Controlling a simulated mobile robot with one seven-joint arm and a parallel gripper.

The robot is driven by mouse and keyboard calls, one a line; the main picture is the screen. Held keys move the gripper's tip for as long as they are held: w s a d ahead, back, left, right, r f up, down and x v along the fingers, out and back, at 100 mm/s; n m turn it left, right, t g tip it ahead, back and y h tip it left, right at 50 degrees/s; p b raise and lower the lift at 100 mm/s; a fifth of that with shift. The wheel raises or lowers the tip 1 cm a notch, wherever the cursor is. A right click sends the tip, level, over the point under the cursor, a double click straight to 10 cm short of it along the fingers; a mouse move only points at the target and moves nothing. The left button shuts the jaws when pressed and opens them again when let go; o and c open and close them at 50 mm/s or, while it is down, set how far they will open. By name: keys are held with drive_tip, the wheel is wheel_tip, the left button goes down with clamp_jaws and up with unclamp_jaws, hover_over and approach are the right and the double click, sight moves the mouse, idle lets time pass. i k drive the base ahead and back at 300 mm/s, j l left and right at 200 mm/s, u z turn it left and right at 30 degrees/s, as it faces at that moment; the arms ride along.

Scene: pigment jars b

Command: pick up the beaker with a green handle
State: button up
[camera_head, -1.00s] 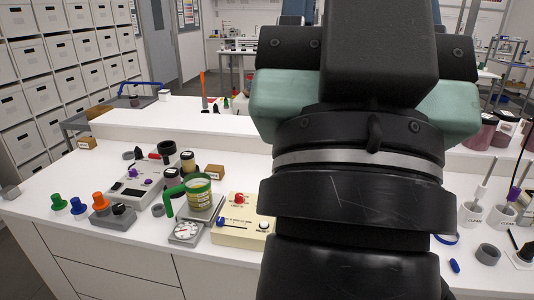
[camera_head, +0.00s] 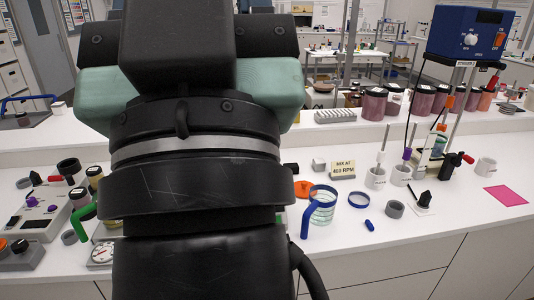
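The beaker with a green handle (camera_head: 82,220) is at the left of the bench, on or just behind a small scale with a round dial (camera_head: 102,253). Its green handle points left. Most of its body is hidden behind my arm. My arm fills the middle left of the view and runs up out of the top of the picture. My gripper's fingers do not show, so I cannot see whether they are open or hold anything.
A blue-handled glass beaker (camera_head: 321,208) stands right of my arm, near an orange item (camera_head: 303,188) and a "MIX AT 400 RPM" sign (camera_head: 343,168). A blue stirrer unit (camera_head: 468,35) stands right. Dark jars (camera_head: 67,168) stand behind the green-handled beaker. Bench around the pink sheet (camera_head: 506,195) is clear.

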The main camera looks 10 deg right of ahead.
sight(101, 214)
drive_tip(key=u, duration=0.5)
drive_tip(key=i+u, duration=0.25)
drive_tip(key=i, duration=0.3)
drive_tip(key=i+l+u, duration=0.2)
drive_tip(key=i, duration=0.35)
drive_tip(key=i+u, duration=0.25)
drive_tip(key=i, duration=0.3)
drive_tip(key=l, duration=0.05)
